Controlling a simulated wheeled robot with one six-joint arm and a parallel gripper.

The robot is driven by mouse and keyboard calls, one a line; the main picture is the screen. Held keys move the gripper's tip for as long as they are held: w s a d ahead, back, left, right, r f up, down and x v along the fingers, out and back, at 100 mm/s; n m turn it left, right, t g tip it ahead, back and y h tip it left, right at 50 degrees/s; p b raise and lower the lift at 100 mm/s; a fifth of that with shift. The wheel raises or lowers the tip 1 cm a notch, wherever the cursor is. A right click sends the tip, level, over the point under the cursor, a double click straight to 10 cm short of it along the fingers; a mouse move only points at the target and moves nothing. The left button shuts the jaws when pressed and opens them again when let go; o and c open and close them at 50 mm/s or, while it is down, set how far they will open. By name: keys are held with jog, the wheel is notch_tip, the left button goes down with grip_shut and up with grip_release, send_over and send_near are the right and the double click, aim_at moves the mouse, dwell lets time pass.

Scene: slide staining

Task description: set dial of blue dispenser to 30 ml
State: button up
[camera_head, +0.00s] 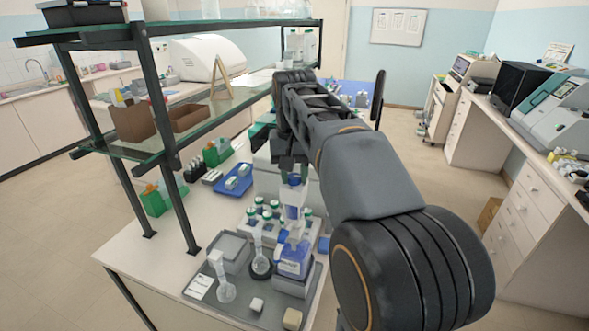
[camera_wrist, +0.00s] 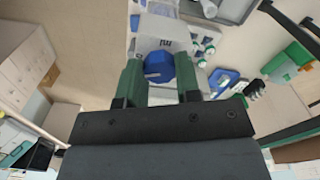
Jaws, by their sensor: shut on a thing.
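The blue dispenser (camera_head: 290,266) stands upright on a grey tray (camera_head: 316,291) at the front of the bench in the head view. It has a blue bottle body and a pale upper part (camera_head: 293,198). My gripper (camera_head: 291,178) is at its top, coming from above. In the wrist view the blue faceted dial (camera_wrist: 159,67) sits between the two green fingers of my gripper (camera_wrist: 159,72), which is shut on it. A white part with dark marks (camera_wrist: 163,43) lies just beyond the dial. The markings are too small to read, so the dial's setting cannot be told.
A dark-framed glass shelf (camera_head: 183,135) rises at the left.

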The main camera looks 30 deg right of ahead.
aim_at(294, 176)
jog(key=n+p, duration=0.1)
jog(key=n, duration=0.5)
jog(key=shift+p, duration=0.3)
jog(key=n+p, duration=0.1)
jog(key=n, duration=0.5)
jog(key=shift+n, duration=0.7)
jog(key=o, duration=0.9)
notch_tip(294, 176, up, 14)
jog(key=shift+f+p, duration=0.1)
jog(key=shift+p, duration=0.65)
